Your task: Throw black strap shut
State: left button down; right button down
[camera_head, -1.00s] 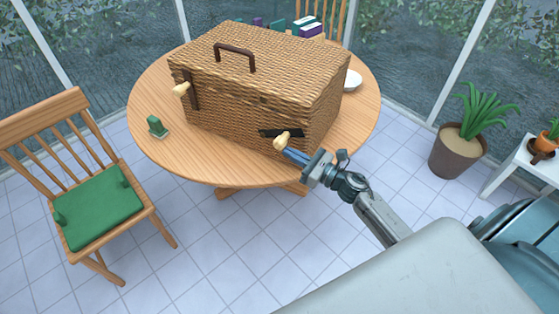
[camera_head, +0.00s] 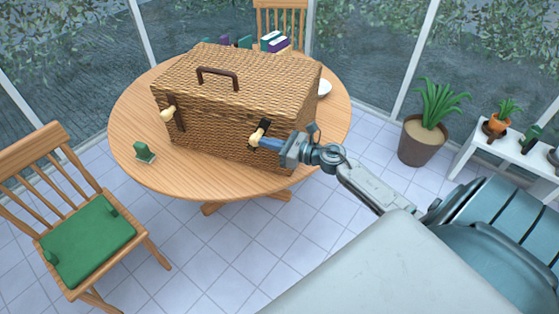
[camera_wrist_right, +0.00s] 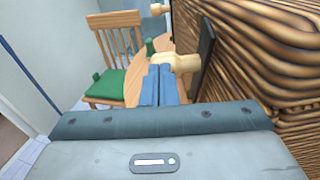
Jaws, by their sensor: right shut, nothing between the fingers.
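A wicker basket (camera_head: 215,133) with a closed lid stands on the round table. The black strap (camera_head: 264,126) is on the right part of its front and now points steeply, slightly slanted. A cream toggle (camera_head: 256,137) sticks out beside it, overlapping its lower part. My right gripper (camera_head: 262,144) is shut and empty, its blue fingertips right at the toggle. In the right wrist view the shut fingers (camera_wrist_right: 158,85) lie close to the toggle (camera_wrist_right: 177,63), and the black strap (camera_wrist_right: 205,58) stands against the wicker. Whether the strap is over the toggle I cannot tell. My left gripper is out of view.
A dark brown strap (camera_head: 179,118) with a second cream toggle (camera_head: 168,113) is on the basket's left front. A small green object (camera_head: 144,151) stands on the table (camera_head: 190,175) at left. A green-cushioned chair (camera_head: 88,247) is at left. Floor in front is free.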

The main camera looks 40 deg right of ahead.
aim_at(257, 134)
jog(key=shift+w+a+r+p, duration=0.15)
jog(key=shift+w+a+r, duration=0.25)
jog(key=shift+w, duration=0.2)
jog(key=shift+w+a+r+p, duration=0.1)
jog(key=shift+w+a+r, duration=0.3)
jog(key=shift+w, duration=0.25)
jog(key=shift+w+a+r+p, duration=0.15)
jog(key=shift+w+a+r, duration=0.25)
jog(key=shift+w, duration=0.2)
jog(key=shift+d, duration=0.1)
jog(key=shift+s+d+f, duration=0.1)
jog(key=shift+s+d, duration=0.1)
jog(key=shift+s, duration=0.1)
jog(key=b+v, duration=0.6)
jog(key=v, duration=0.4)
jog(key=shift+s+a, duration=0.1)
